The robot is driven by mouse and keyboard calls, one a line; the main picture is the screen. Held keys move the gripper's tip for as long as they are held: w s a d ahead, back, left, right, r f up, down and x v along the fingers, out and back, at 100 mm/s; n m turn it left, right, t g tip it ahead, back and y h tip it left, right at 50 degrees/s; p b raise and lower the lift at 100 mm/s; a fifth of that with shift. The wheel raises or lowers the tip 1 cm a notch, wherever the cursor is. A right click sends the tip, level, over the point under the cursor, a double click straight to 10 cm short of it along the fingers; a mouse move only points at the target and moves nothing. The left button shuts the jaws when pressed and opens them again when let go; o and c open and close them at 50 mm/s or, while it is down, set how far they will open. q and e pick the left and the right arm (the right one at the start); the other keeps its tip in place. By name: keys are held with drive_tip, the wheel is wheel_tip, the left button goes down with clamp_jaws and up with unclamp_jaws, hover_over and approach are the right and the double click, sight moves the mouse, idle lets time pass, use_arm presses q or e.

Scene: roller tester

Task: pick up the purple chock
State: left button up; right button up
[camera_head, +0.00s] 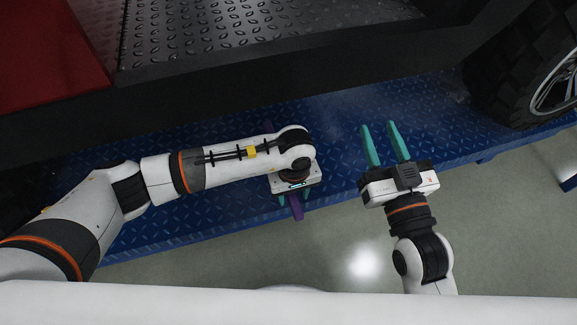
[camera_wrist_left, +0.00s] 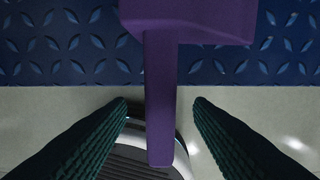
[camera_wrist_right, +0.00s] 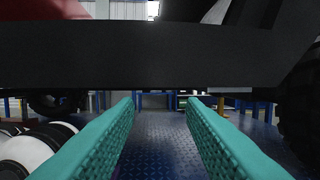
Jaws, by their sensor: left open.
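The purple chock (camera_wrist_left: 160,90) fills the top middle of the left wrist view, with its narrow bar reaching down between my left fingers. In the head view it is mostly hidden under my left wrist; its bar (camera_head: 296,206) shows below the gripper. My left gripper (camera_wrist_left: 160,108) is open, with one finger on each side of the bar and a gap on both sides. In the head view my left gripper (camera_head: 289,200) points down over the platform edge. My right gripper (camera_head: 385,130) is open and empty above the blue platform, to the right of the left one.
The blue diamond-plate platform (camera_head: 340,110) runs across the head view, with grey floor (camera_head: 340,250) in front. A dark vehicle body (camera_head: 300,60) stands behind it, with a large tyre (camera_head: 525,75) at the right. In the right wrist view the vehicle's dark beam (camera_wrist_right: 150,55) crosses ahead.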

sight(293, 197)
use_arm(q)
wheel_tip(293, 197, down, 4)
drive_tip(key=shift+b, duration=0.85)
use_arm(e)
wheel_tip(293, 197, up, 7)
drive_tip(key=s+t+y, duration=0.1)
drive_tip(key=t+y, duration=0.1)
drive_tip(key=t, duration=0.3)
drive_tip(key=shift+s+a+f, duration=0.15)
drive_tip(key=shift+s, duration=0.1)
use_arm(q)
drive_tip(key=shift+w, duration=0.1)
clamp_jaws()
